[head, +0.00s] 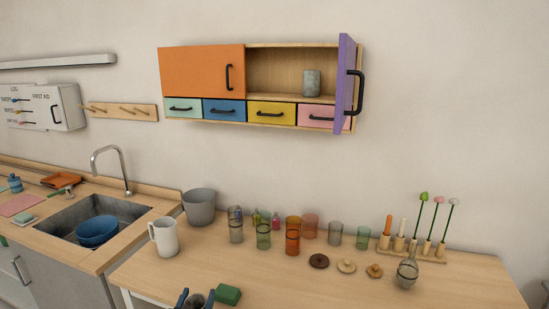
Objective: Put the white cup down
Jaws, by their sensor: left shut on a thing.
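A white cup (166,239) with its handle to the left stands upright on the wooden table, near the table's left end. My left gripper (196,298) shows at the bottom edge, its blue-tipped fingers shut on a small dark grey thing that is mostly cut off by the frame. The gripper is nearer to me than the white cup and apart from it. My right gripper is out of view.
A green block (228,295) lies just right of the gripper. A grey bucket (199,207) and several glasses stand behind. The sink (65,222) with a blue bowl (96,231) is left. The table's front right is clear. A purple cabinet door (346,85) stands open above.

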